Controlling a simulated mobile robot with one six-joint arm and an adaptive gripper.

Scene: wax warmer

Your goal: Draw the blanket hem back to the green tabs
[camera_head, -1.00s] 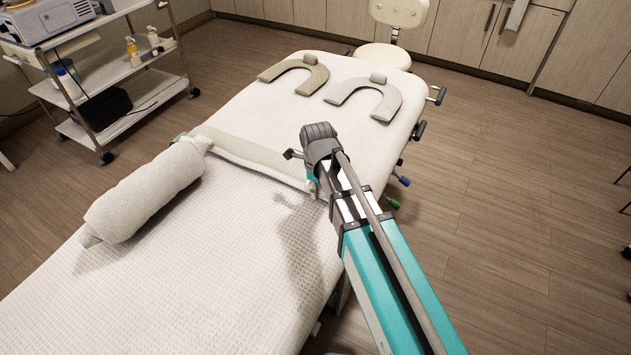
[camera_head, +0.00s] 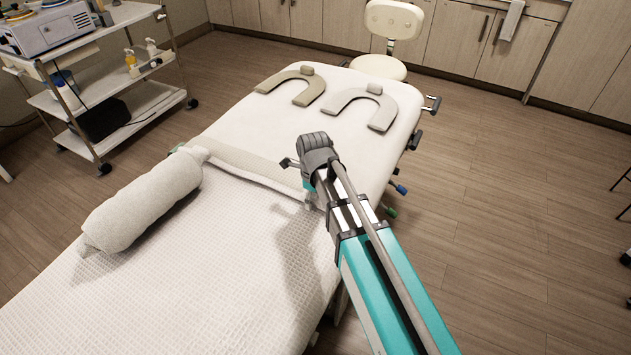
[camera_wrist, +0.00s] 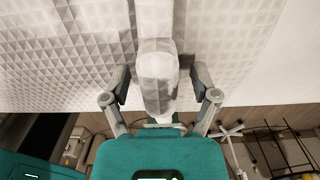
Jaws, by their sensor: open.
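The white waffle blanket (camera_head: 200,262) covers the near part of the bed. Its hem (camera_head: 262,179) is a folded band running across the bed from the bolster to the right edge. In the wrist view my gripper (camera_wrist: 159,85) is open, its fingers on either side of the hem's rounded white end (camera_wrist: 157,75); I cannot tell if they touch it. In the head view my gripper (camera_head: 309,193) is at the hem's right end, mostly hidden by my wrist. A small green patch (camera_head: 178,148), perhaps a tab, shows at the bed's left edge; no other tab is clear.
A white bolster (camera_head: 145,203) lies on the blanket at the left. Two U-shaped cushions (camera_head: 291,86) (camera_head: 362,103) lie on the bare far end. A trolley (camera_head: 120,100) stands left and a stool (camera_head: 378,68) behind.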

